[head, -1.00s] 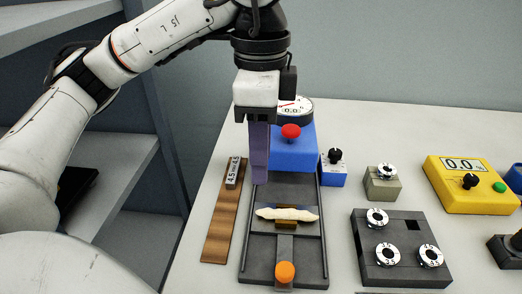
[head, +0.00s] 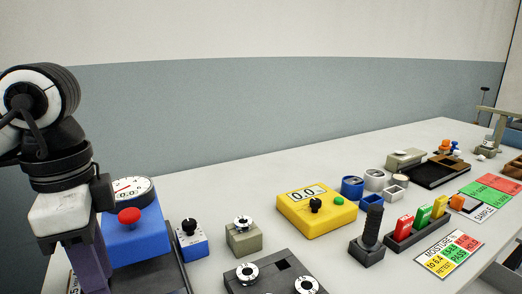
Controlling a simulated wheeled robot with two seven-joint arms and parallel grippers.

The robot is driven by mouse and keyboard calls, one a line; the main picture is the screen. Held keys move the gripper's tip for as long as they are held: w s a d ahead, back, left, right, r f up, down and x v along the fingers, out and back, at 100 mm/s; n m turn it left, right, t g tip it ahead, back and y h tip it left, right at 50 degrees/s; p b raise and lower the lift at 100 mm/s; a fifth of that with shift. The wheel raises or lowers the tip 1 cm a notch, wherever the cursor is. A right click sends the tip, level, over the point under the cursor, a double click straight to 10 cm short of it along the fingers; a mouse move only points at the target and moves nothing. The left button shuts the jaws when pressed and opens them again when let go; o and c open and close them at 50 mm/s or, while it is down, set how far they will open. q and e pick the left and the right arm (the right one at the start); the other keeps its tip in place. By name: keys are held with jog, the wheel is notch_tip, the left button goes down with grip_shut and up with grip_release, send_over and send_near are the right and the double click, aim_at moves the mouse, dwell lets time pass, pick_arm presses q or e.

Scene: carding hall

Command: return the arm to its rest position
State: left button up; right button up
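My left arm comes in from the left edge of the head view. Its gripper (head: 86,268) points down with purple fingers, in front of the left part of the blue box with a round dial (head: 135,243). The fingertips run near the bottom edge, and I cannot tell whether they are apart. I see nothing held between them. My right gripper is out of view.
The bench holds a small blue box with a black knob (head: 192,245), a grey block (head: 243,238), a dark weight tray (head: 285,265), a yellow meter (head: 322,222) and a black-handled tool (head: 372,228). Bare bench lies behind the yellow meter.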

pick_arm(q)
notch_tip(320, 180, down, 7)
jog(key=b, duration=0.3)
jog(key=shift+f+b, duration=0.4)
jog(key=shift+f, duration=0.2)
jog(key=shift+r+p, duration=0.3)
